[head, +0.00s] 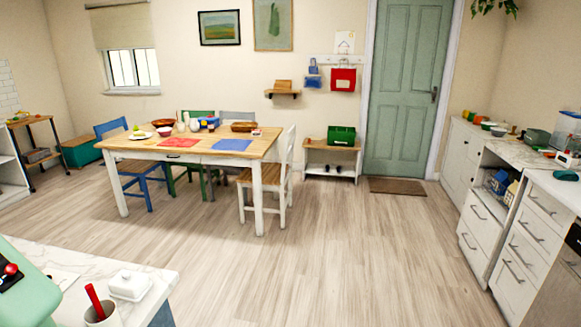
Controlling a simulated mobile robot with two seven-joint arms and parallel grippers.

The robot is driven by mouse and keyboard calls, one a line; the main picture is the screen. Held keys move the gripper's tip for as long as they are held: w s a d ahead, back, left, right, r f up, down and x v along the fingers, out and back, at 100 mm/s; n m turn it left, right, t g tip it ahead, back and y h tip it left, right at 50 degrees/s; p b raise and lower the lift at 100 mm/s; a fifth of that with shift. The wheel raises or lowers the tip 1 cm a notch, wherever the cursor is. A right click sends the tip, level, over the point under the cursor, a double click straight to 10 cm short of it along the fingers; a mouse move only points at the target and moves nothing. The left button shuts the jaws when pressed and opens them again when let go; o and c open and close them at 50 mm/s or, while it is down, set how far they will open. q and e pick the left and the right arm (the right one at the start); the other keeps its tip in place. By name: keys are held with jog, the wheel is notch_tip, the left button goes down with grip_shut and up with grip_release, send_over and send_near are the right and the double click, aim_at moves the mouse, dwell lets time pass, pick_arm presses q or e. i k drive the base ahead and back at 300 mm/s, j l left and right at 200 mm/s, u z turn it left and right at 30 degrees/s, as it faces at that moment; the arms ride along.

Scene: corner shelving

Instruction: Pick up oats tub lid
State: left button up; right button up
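I cannot pick out an oats tub or its lid in the head view. Several small containers stand on the right counter (497,149), but they are too small to tell apart. Neither of my grippers is in view.
A wooden dining table (130,148) with dishes and chairs stands left of centre. A marble-topped counter (150,277) with a white butter dish (130,285) is at the front left. A bench with a green box (341,136) stands beside the green door (408,90). The middle floor is clear.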

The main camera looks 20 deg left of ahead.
aim_at(64, 280)
jog(key=i+l+u, duration=0.1)
jog(key=i+u, duration=0.2)
jog(key=i, duration=1.05)
jog(key=i+u, duration=0.35)
jog(key=i, duration=0.3)
jog(key=i+u, duration=0.4)
jog(key=i, duration=0.2)
jog(key=i+l+u, duration=0.1)
jog(key=i+u, duration=0.25)
jog(key=u, duration=3.45)
jog(key=k+l, duration=0.05)
jog(key=l, duration=0.05)
